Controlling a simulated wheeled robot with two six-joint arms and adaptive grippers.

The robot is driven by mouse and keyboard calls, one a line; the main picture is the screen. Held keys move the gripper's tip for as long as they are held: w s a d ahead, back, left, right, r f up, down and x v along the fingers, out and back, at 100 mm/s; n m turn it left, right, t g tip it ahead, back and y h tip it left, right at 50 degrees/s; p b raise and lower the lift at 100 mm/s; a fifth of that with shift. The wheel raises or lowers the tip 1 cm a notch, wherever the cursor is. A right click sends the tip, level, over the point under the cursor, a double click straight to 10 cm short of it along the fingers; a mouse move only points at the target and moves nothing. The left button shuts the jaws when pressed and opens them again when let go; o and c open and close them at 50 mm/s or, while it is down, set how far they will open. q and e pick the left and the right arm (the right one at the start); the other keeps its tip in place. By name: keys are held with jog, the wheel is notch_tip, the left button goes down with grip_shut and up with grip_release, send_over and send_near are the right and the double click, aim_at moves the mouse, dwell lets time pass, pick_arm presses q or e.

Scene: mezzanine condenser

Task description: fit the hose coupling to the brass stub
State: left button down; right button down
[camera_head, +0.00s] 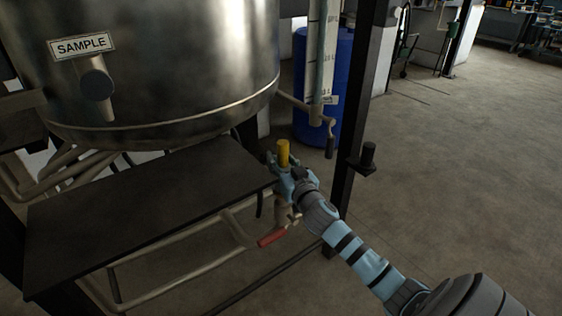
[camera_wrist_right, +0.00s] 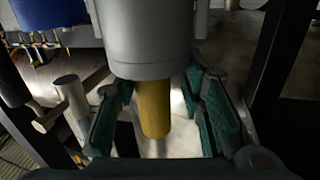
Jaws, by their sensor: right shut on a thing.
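A yellow cylinder (camera_head: 283,150), which I take to be the hose coupling, stands upright at the fingertips of my right gripper (camera_head: 282,172). The gripper is shut on it, near the right corner of the dark shelf. In the right wrist view the yellow cylinder (camera_wrist_right: 154,108) shows between the teal finger pads, against a wide grey cylindrical part. A pale pipe fitting with a red handle (camera_head: 271,238) sits just below the gripper. The brass stub cannot be clearly told apart; the gripper hides part of this spot. My left gripper is not in view.
A steel tank (camera_head: 160,60) marked SAMPLE stands above the dark shelf (camera_head: 140,205). A black post (camera_head: 361,100) with a bracket rises just right of the gripper, before a blue drum (camera_head: 345,80). Pipes run under the shelf. The floor at right is open.

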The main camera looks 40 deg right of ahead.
jog(key=c, duration=1)
grip_release()
jog(key=shift+o, duration=0.2)
jog(key=shift+s+a+f, duration=0.1)
jog(key=shift+s, duration=0.2)
jog(key=v, duration=1.1)
jog(key=shift+s, duration=0.2)
jog(key=shift+a, duration=0.1)
